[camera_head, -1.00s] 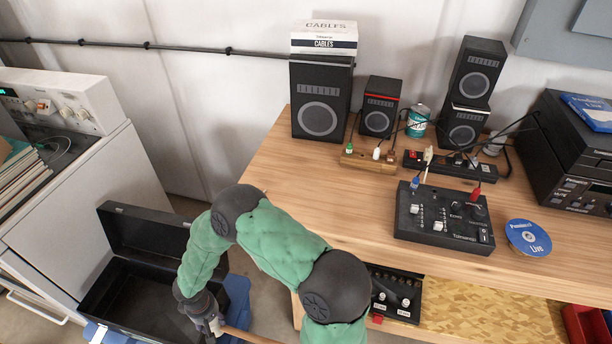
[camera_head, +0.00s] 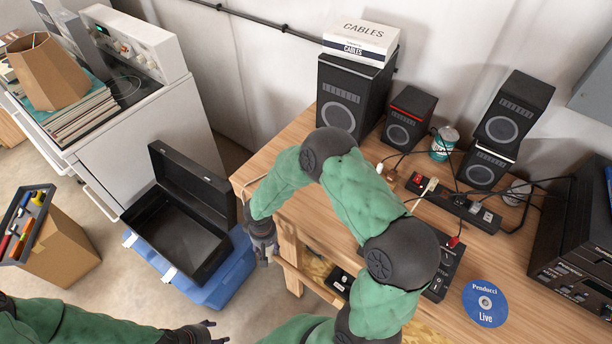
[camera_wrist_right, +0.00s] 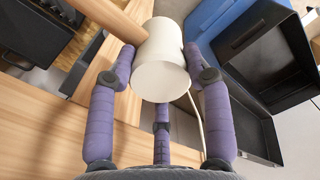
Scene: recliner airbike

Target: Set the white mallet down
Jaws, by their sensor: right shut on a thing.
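The white mallet's cylindrical head (camera_wrist_right: 160,68) sits between the purple fingers of my right gripper (camera_wrist_right: 158,76) in the right wrist view. Its wooden handle (camera_wrist_right: 98,17) runs off to the upper left. In the head view my right gripper (camera_head: 263,248) hangs just off the left end of the wooden table (camera_head: 300,205), and the mallet head is not clear there. My left gripper (camera_head: 208,334) is at the bottom edge, partly cut off, with its jaw opening unclear.
An open black case (camera_head: 180,235) rests on a blue box (camera_head: 222,284) on the floor. A cardboard box of tools (camera_head: 62,250) stands left. Speakers (camera_head: 345,100), a mixer and a blue disc (camera_head: 485,303) crowd the table. A thin cord hangs at the table's left end.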

